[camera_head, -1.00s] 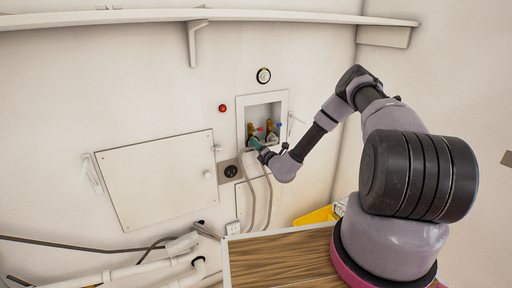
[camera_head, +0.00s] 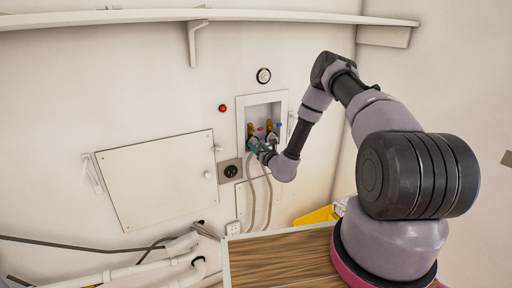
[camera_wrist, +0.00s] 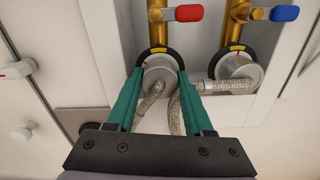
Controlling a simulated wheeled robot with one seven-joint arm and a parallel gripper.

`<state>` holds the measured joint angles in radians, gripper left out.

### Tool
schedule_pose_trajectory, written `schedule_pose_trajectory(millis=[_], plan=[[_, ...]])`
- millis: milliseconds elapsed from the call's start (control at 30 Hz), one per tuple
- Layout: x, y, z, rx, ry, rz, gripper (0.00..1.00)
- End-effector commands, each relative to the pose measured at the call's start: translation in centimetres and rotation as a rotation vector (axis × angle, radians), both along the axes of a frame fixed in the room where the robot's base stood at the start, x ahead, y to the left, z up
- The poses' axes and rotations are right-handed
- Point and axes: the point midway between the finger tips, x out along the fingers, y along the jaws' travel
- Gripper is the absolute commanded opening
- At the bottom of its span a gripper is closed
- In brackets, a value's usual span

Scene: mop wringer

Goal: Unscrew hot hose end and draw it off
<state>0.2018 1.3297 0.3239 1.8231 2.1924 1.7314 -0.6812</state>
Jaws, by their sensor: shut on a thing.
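The hot hose end (camera_wrist: 159,75) is a silver coupling under the brass valve with the red handle (camera_wrist: 183,13). A black ring with a yellow mark sits at its top, and a braided hose (camera_wrist: 150,104) hangs from it. My gripper (camera_wrist: 158,72) has its green fingers shut on the coupling, one on each side. The coupling is still up against the brass valve. In the head view my gripper (camera_head: 256,144) is at the recessed wall box (camera_head: 241,125), and the fingers partly hide the hose end there.
The cold valve with a blue handle (camera_wrist: 285,13) and its hose end (camera_wrist: 236,70) stand close on the right. A black outlet (camera_head: 231,171) and a white panel (camera_head: 155,180) are on the wall. A yellow bin (camera_head: 316,216) is below. A wood-topped surface (camera_head: 280,262) lies in front.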

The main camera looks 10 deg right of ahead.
Motion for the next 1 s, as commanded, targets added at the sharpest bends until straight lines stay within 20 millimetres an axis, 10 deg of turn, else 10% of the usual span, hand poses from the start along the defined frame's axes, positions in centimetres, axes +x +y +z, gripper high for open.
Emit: schedule_pose_trajectory(millis=[300, 1000], plan=[[0.0, 0.0, 0.0, -0.551, -0.178, 0.000, 0.00], [-2.5, -0.8, 0.0, -0.533, -0.172, -0.001, 0.00]])
